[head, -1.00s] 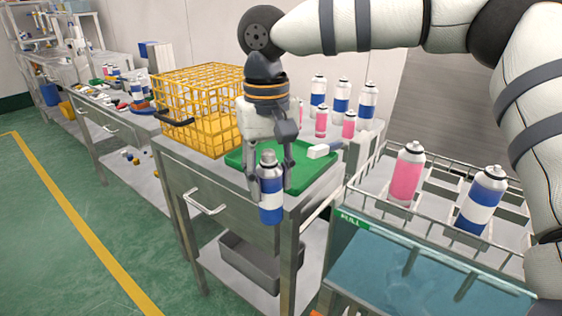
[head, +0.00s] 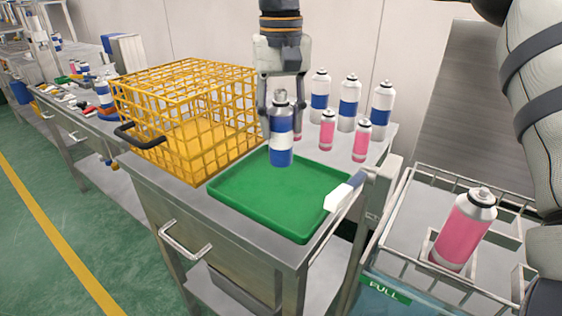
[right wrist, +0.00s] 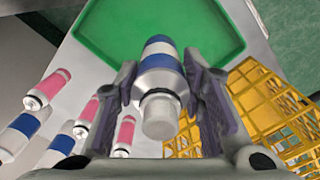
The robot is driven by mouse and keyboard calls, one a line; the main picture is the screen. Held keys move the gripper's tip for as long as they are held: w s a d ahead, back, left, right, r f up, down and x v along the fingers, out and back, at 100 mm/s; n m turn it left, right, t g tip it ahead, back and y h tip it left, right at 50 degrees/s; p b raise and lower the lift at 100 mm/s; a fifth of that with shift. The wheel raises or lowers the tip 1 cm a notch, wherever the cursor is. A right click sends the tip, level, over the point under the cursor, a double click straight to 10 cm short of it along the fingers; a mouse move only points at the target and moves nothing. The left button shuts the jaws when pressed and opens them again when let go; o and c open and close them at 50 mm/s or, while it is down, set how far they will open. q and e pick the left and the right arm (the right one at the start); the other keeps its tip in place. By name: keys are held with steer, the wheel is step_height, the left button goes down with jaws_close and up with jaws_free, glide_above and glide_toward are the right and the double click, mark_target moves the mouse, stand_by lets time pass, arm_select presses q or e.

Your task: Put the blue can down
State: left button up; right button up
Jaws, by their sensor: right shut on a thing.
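The blue can (head: 281,138), with a white band and a grey top, is upright in my right gripper (head: 283,104). The right gripper is shut on it and holds it over the back part of the green tray (head: 237,205). In the right wrist view the can (right wrist: 158,78) sits between the two fingers (right wrist: 160,88), with the green tray (right wrist: 118,58) beyond it. Whether the can's base touches anything is hard to tell, but it appears raised. My left gripper is not in view.
A yellow wire basket (head: 185,120) stands left of the tray. Several blue-and-white cans (head: 349,104) and pink cans (head: 361,141) stand behind and right. A wire rack (head: 400,247) holds a pink can (head: 464,228). The tray's front is clear.

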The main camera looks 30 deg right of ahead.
mark_target(281, 92)
steer(key=f, duration=0.6)
steer(key=shift+s+a, duration=0.1)
steer(key=shift+s, duration=0.1)
steer(key=o, duration=1.2)
steer(key=shift+f, duration=0.1)
step_height(281, 92, up, 12)
steer(key=shift+r, duration=0.15)
